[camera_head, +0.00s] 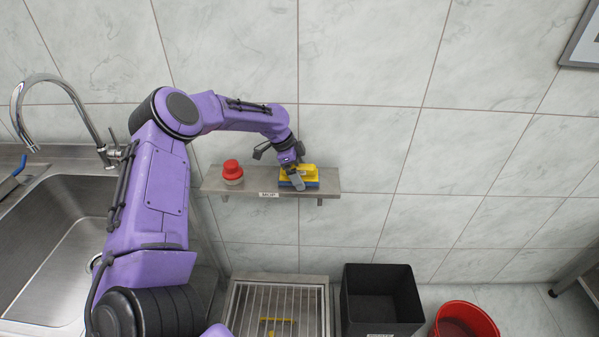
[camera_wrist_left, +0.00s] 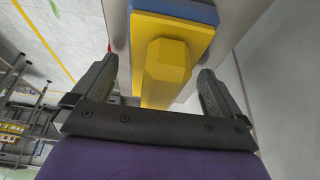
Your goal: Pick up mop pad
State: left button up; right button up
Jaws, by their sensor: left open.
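The mop pad (camera_head: 312,172) is a yellow block with a blue layer, lying on the right part of a metal wall shelf marked MOP. In the left wrist view the pad's yellow raised handle (camera_wrist_left: 168,70) stands between the two fingers, with the yellow and blue base (camera_wrist_left: 200,12) beyond. My left gripper (camera_head: 291,182) is at the pad. In the left wrist view its fingers (camera_wrist_left: 158,85) are open on either side of the handle, with gaps visible. The head view partly hides the pad behind the gripper. My right gripper is not in view.
A red-topped container (camera_head: 232,171) stands on the shelf (camera_head: 254,186), left of the pad. A sink with a tap (camera_head: 50,265) is at left. Below are a metal grate (camera_head: 277,303), a black bin (camera_head: 380,312) and a red bucket (camera_head: 465,318). The tiled wall is close behind the shelf.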

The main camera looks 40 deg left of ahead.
aim_at(302, 168)
pick_arm(q)
jog(key=shift+s, duration=0.1)
jog(key=c, duration=1.2)
jog(key=r, duration=0.3)
jog(key=s+d+r, duration=0.1)
jog(key=r, duration=0.1)
jog(key=shift+b, duration=0.3)
jog(key=s+d+r+p, duration=0.4)
jog(key=s+d+r, duration=0.2)
jog(key=s+r, duration=0.2)
jog(key=s, duration=0.2)
jog(key=shift+s+d+p, duration=0.3)
jog(key=shift+s+d, duration=0.05)
